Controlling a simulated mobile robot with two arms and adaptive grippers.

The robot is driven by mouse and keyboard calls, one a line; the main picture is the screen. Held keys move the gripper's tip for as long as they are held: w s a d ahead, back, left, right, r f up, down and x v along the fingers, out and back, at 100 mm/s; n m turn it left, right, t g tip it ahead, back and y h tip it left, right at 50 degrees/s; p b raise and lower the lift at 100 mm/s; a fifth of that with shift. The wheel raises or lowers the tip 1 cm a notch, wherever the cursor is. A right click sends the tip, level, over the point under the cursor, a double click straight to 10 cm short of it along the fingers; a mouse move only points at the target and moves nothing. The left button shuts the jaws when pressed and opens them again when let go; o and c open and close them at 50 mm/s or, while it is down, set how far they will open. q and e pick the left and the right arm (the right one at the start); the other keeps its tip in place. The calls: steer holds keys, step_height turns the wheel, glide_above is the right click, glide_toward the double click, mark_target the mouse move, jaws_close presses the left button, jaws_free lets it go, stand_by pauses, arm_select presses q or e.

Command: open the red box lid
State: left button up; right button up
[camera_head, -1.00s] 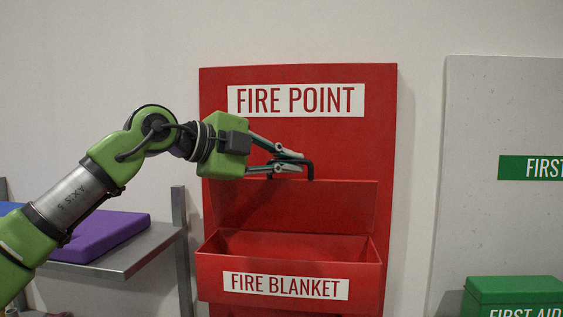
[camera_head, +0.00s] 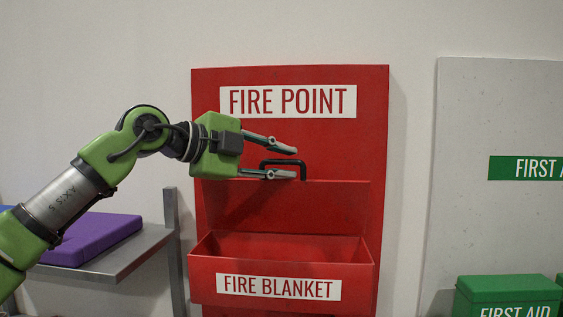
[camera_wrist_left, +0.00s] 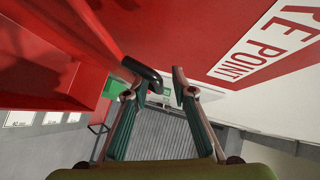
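The red box (camera_head: 362,283), labelled FIRE BLANKET, is on the red FIRE POINT panel in the head view. Its lid (camera_head: 318,205) stands upright against the panel, and the box's inside shows. A black handle (camera_head: 283,162) is at the lid's upper edge; it also shows in the left wrist view (camera_wrist_left: 142,72). My left gripper (camera_head: 296,162) is open at the handle, one finger above it and the other low beside it. In the left wrist view the fingers (camera_wrist_left: 154,90) are apart, with the handle near the left fingertip; contact is unclear. My right gripper is not in view.
A metal shelf (camera_head: 128,258) with a purple block (camera_head: 95,238) stands at the left. A green first aid box (camera_head: 508,291) is at the lower right, before a pale panel (camera_head: 490,110). The wall between the panels is clear.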

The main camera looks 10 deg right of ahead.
arm_select(q)
steer(key=v, duration=1.2)
